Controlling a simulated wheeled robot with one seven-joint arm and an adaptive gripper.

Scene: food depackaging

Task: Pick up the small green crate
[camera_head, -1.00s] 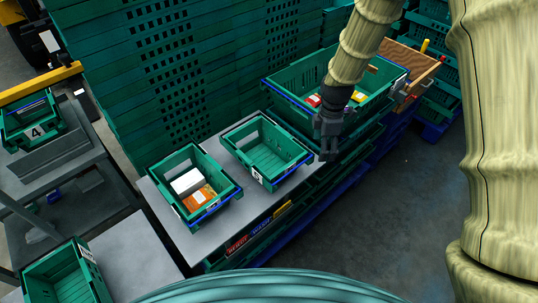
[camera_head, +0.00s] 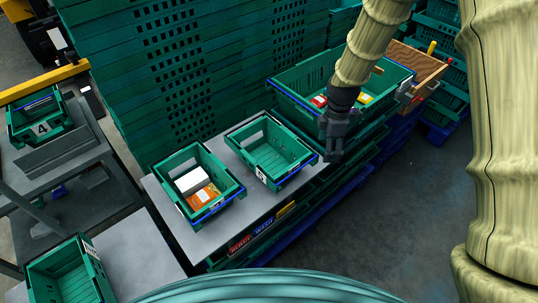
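Several small green crates are in view. An empty one (camera_head: 285,165) stands upright on the grey table top, in the middle. To its left, another small green crate (camera_head: 221,211) holds a white box and an orange-and-white pack. Small crates also stand at the far left, marked 4 (camera_head: 42,129), and at the bottom left (camera_head: 66,278). My gripper (camera_head: 334,158) hangs pointing down just right of the empty crate's right end, in front of the large crate, apparently touching neither. It is small and dark here, so its finger opening cannot be made out.
A large green crate (camera_head: 303,113) with colourful packs stands behind my gripper. Tall stacked green crates (camera_head: 150,75) form a wall behind the grey table (camera_head: 160,193). A wooden box (camera_head: 425,66) is at upper right. The floor (camera_head: 400,220) at right is clear.

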